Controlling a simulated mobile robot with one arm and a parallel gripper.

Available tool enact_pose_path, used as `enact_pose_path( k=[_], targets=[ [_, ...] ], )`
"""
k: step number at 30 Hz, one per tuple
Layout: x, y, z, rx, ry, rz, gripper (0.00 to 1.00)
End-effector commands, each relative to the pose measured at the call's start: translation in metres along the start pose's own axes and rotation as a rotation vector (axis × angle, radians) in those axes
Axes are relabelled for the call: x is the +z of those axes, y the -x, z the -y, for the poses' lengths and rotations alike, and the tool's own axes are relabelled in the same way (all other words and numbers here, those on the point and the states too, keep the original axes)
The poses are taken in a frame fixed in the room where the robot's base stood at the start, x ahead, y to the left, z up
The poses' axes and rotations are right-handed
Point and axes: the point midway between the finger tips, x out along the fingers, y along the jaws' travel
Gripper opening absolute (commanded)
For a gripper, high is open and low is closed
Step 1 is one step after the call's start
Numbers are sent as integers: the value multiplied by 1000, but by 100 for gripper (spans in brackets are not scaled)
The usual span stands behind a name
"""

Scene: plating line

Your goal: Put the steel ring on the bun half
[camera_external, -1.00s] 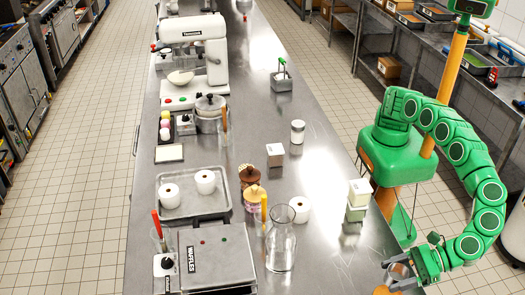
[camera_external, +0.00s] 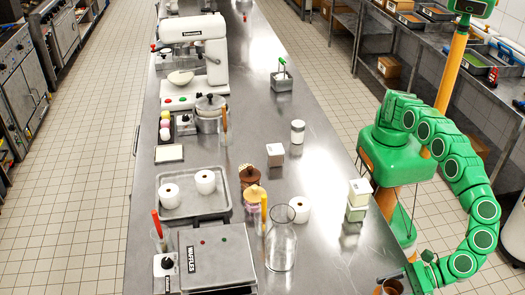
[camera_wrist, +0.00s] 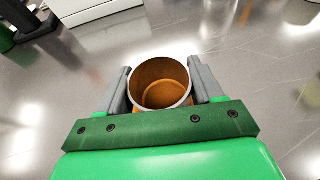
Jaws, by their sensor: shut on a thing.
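My gripper (camera_wrist: 160,68) is shut on the steel ring (camera_wrist: 143,77), with one grey finger on each side of it in the wrist view. The ring is a short, open metal tube with a shiny rim. Its inner wall reflects brown. Through its opening I see the orange-brown bun half (camera_wrist: 163,95), which appears inside the ring's outline. I cannot tell whether the ring touches the bun or hangs just above it. In the external view my gripper (camera_external: 393,279) is at the bottom edge, by the counter's right side, and the bun and ring are mostly cut off there.
The steel counter (camera_external: 330,225) is clear just left of my gripper. A tray (camera_external: 195,203) holds two white rolls.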

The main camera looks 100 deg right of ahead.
Motion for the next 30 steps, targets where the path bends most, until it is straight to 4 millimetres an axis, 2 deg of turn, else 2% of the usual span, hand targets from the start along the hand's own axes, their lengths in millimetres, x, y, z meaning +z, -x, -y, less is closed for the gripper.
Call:
enact_pose_path(
  k=[7,8,12,25,30],
  targets=[
    [-3,-2,0,0,0,0,36],
    [-3,-1,0,0,0,0,70],
    [-3,-1,0,0,0,0,91],
    [0,0,0,0,0,0,91],
    [0,16,-1,2,1,0,91]
  ],
)
